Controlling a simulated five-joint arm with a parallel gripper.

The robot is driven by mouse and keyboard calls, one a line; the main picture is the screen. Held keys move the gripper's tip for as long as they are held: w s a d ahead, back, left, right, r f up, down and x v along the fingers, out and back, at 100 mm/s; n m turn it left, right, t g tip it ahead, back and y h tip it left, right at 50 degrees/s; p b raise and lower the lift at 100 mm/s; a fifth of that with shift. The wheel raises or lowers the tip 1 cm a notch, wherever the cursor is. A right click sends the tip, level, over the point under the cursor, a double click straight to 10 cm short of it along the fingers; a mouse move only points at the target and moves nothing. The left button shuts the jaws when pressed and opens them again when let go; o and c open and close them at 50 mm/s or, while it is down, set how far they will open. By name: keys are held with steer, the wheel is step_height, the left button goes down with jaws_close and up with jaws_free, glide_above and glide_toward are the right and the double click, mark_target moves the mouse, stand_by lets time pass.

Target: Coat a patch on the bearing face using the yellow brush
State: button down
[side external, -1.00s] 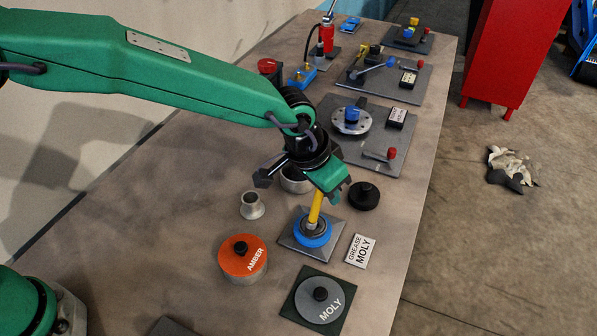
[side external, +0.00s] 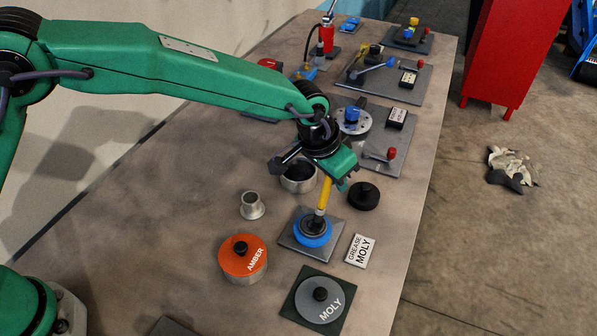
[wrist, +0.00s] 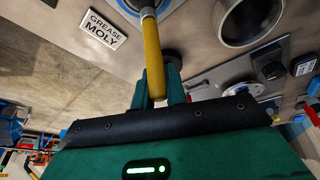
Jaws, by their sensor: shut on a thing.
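My gripper (side external: 334,178) is shut on the yellow brush (side external: 325,192), holding its handle slightly tilted with the bristle end down. The handle also shows between the fingers in the wrist view (wrist: 152,55). Below it, a blue ring with a grey metal centre, seemingly the bearing (side external: 312,236), sits on a square grey plate (side external: 291,242). The brush's lower end is over the ring's middle. I cannot tell whether the bristles touch the face. A card reading "GREASE MOLY" (side external: 360,251) lies right of the plate.
An orange-lidded AMBER pot (side external: 240,262) and a grey-lidded MOLY pot (side external: 330,293) stand in front. An open metal cup (side external: 298,182), a small metal flanged piece (side external: 251,206) and a black disc (side external: 364,196) are close by. Plates with fixtures (side external: 415,120) fill the back. The table's left is mostly clear.

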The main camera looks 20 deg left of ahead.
steer(key=shift+s, duration=2.2)
steer(key=shift+a, duration=0.5)
steer(key=shift+w, duration=3.05)
steer(key=shift+s, duration=2.95)
steer(key=shift+s+r, duration=0.15)
step_height(320, 180, up, 8)
